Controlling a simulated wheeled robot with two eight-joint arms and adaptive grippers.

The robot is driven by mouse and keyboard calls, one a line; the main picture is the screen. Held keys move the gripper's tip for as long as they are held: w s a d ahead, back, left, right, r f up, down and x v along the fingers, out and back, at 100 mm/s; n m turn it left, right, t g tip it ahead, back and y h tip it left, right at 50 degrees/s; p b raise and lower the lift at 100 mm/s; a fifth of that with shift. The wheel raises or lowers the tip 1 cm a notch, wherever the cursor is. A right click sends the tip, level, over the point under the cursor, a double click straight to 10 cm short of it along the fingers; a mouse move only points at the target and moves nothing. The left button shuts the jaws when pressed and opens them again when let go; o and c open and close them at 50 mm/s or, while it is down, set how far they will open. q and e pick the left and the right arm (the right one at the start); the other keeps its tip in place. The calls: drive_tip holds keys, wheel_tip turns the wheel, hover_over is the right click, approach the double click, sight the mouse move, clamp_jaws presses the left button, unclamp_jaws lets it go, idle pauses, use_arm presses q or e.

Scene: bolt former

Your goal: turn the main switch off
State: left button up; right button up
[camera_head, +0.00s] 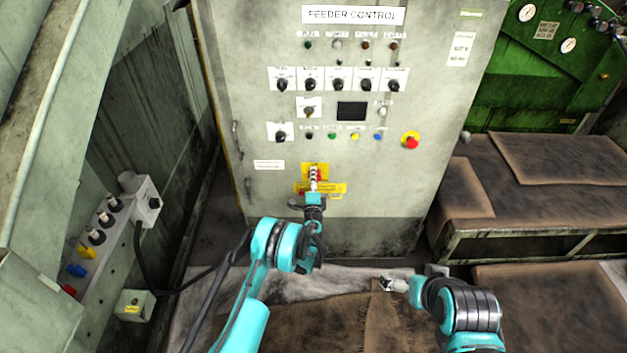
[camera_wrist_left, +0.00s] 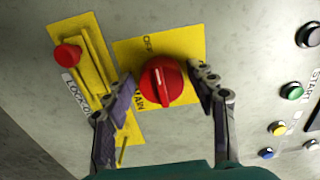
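The main switch is a red rotary knob (camera_wrist_left: 163,82) on a yellow plate (camera_wrist_left: 193,42) in the left wrist view. The white pointer line on the knob runs roughly up and down in that picture. My left gripper (camera_wrist_left: 162,80) is open, with one finger on each side of the knob and small gaps showing.
A yellow lockout plate with a red knob (camera_wrist_left: 67,55) sits close beside the switch. Higher on the cabinet are selector switches, buttons and a red emergency stop (camera_head: 411,141). A socket box (camera_head: 108,222) stands at left, and a brown-covered bench (camera_head: 545,180) at right.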

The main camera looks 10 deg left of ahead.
use_arm(q)
drive_tip(key=shift+s, duration=0.15)
drive_tip(key=s, duration=0.7)
drive_tip(key=shift+d, duration=0.4)
